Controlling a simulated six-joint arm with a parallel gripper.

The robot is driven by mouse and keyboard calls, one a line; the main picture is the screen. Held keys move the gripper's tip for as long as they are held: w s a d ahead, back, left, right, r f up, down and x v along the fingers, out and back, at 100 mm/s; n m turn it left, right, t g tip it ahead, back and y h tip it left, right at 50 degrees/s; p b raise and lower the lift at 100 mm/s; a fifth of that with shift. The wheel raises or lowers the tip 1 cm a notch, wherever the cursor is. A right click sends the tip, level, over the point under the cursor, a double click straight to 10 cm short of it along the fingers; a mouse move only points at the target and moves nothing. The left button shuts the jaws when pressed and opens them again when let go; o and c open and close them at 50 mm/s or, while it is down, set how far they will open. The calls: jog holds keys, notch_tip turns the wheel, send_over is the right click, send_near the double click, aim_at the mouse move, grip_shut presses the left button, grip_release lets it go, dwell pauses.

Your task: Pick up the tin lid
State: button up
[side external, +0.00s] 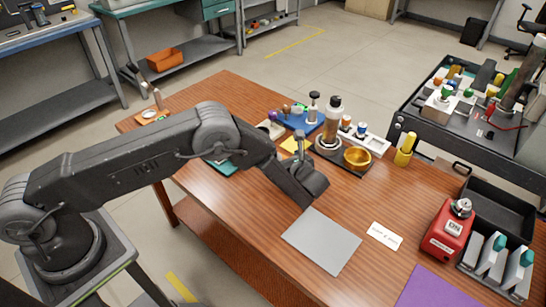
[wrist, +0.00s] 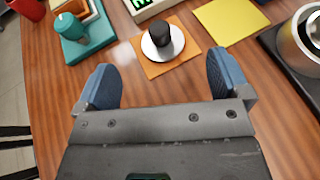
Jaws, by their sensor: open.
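A round silver lid with a black knob (wrist: 162,40), which looks like the tin lid, lies on a small orange mat (wrist: 148,69) in the wrist view. My open gripper (wrist: 164,80) has its two blue fingertips spread wide, with nothing between them. In the wrist view the lid is just beyond the fingertips, roughly centred between them and apart from both. In the side external view my arm hides the lid and mat, and the fingertips cannot be made out.
A dark tray (side external: 348,165) carries a tall cylinder (side external: 331,125) and a gold bowl (side external: 357,157). A grey mat (side external: 321,241) lies bare in front.

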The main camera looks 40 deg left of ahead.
jog(key=x, duration=0.8)
jog(key=shift+w+f, duration=0.1)
jog(key=shift+c, duration=0.3)
jog(key=c, duration=0.9)
